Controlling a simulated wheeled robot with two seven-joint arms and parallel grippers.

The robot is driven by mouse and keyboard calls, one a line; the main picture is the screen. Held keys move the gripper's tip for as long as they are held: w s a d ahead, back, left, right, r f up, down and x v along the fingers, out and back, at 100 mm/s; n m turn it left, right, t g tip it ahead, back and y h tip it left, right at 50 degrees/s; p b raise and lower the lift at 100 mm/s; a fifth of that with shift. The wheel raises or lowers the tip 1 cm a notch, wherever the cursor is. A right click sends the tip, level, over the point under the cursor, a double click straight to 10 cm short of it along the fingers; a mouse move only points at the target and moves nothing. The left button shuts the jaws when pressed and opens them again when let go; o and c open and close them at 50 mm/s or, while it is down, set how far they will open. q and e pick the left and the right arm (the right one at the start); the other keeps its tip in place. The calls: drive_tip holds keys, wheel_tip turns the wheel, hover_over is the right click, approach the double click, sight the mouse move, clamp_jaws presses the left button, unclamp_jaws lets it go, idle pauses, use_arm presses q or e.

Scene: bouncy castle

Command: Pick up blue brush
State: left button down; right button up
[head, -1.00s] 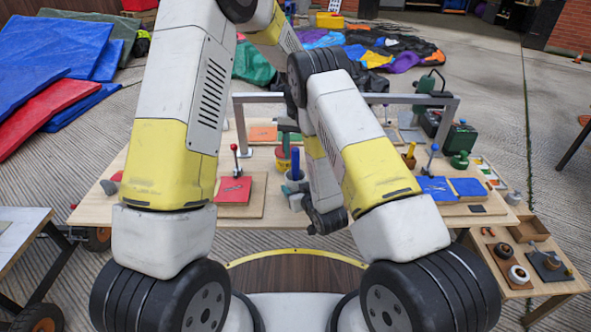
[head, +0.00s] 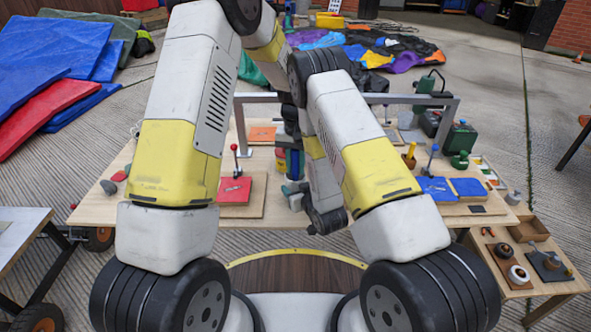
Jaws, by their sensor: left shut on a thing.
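The blue brush (head: 294,164) stands upright, its handle showing above a pale grey pot (head: 294,196) in the middle of the table. My left gripper (head: 292,150) has come down from above and is shut on the top of the brush handle. Its fingers are small and partly hidden by my arms. The brush's lower end is hidden in or behind the pot.
A grey metal frame (head: 450,108) spans the table's back.

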use_arm(q)
wheel_tip(320, 180, up, 10)
drive_tip(key=shift+r, duration=0.1)
use_arm(e)
drive_tip(key=o, duration=1.6)
